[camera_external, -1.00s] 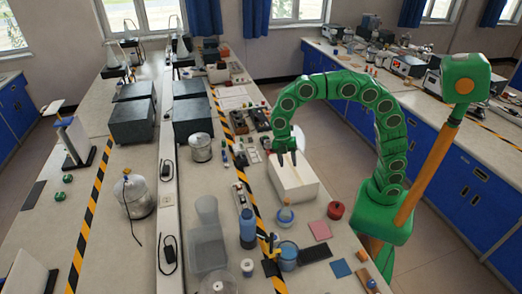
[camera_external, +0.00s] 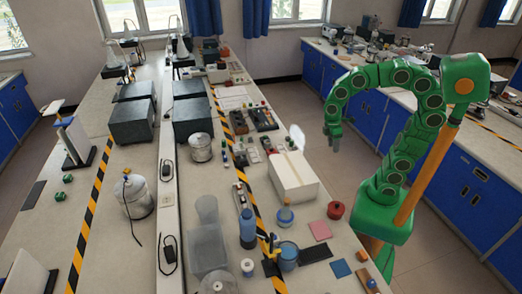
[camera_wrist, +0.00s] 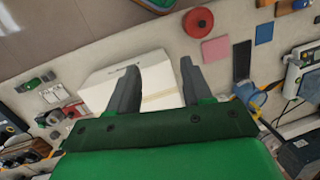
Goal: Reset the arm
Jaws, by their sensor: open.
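My green segmented arm curves up from its base at the right of the bench. My gripper (camera_external: 333,140) hangs in the air to the right of and above the white box (camera_external: 287,178), past the bench edge in the external view. In the wrist view my gripper (camera_wrist: 157,85) has its two dark fingers spread apart with nothing between them. The white box (camera_wrist: 158,92) shows behind the fingers, partly hidden by them.
On the bench near the box are a red round container (camera_external: 335,210), a pink square (camera_external: 320,230), a blue square (camera_external: 340,268) and a blue bottle (camera_external: 248,228). The aisle floor (camera_external: 300,110) right of the bench is open. Blue cabinets (camera_external: 375,115) line the far side.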

